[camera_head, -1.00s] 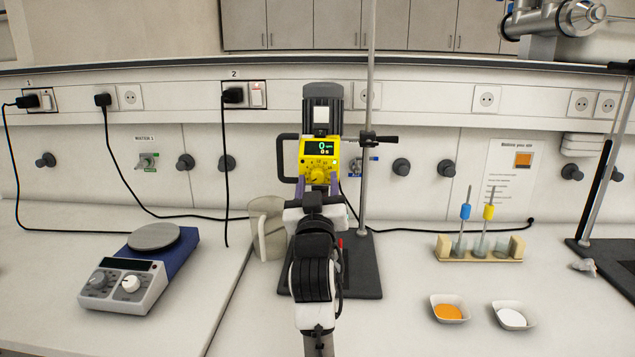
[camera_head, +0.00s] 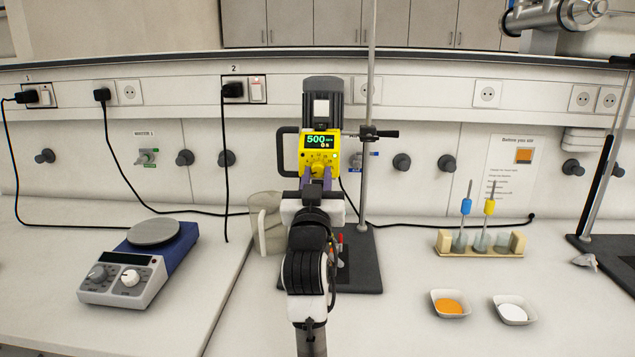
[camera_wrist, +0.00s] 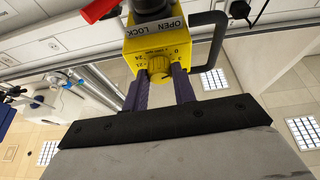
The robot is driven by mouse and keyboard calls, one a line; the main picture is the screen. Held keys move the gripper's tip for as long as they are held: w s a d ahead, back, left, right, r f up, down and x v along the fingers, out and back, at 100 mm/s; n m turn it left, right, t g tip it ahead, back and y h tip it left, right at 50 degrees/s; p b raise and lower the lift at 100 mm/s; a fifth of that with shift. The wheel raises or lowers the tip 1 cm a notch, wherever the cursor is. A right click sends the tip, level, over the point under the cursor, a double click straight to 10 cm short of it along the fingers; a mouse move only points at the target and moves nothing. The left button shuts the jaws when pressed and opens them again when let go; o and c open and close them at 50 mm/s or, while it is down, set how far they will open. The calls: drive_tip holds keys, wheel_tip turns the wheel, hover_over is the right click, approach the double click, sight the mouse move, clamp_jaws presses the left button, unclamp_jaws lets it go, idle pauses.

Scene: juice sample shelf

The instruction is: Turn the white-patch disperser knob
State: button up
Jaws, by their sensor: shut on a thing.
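The disperser (camera_head: 322,105) stands upright on its stand, with a white patch (camera_head: 321,108) on its dark motor housing. Its yellow front panel has a display reading 500 and a yellow knob (camera_head: 319,169) with a number scale. The knob also shows in the wrist view (camera_wrist: 159,70). My gripper (camera_head: 319,182) is in front of the panel, its purple fingers on both sides of the knob and shut on it. In the wrist view the fingers (camera_wrist: 160,88) reach up to the knob. My wrist hides the lower part of the disperser.
A beaker (camera_head: 265,225) stands just left of my arm. A stand rod (camera_head: 368,90) with a clamp rises on the right. A hotplate stirrer (camera_head: 140,265) is at left; a vial rack (camera_head: 480,244) and two powder dishes (camera_head: 450,304) are at right.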

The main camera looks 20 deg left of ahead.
drive_tip(key=m+h+b, duration=0.1)
drive_tip(key=m, duration=0.1)
drive_tip(key=m+h+b, duration=0.1)
drive_tip(key=m, duration=0.2)
drive_tip(key=m+h+b, duration=0.2)
drive_tip(key=shift+s+a+f+m, duration=0.1)
drive_tip(key=shift+a+f+m, duration=0.05)
drive_tip(key=shift+a+m, duration=0.15)
drive_tip(key=m+h+b, duration=0.1)
drive_tip(key=m, duration=0.1)
drive_tip(key=m+b, duration=0.1)
drive_tip(key=m, duration=0.1)
drive_tip(key=m+g+h, duration=0.1)
drive_tip(key=m, duration=0.1)
drive_tip(key=shift+r+h+b, duration=0.3)
drive_tip(key=shift+b, duration=0.1)
drive_tip(key=shift+m, duration=0.4)
drive_tip(key=o, duration=1)
drive_tip(key=b+v, duration=0.3)
drive_tip(key=v, duration=1)
drive_tip(key=shift+s+a+b, duration=0.1)
drive_tip(key=shift+s+b, duration=0.2)
drive_tip(key=shift+s, duration=0.1)
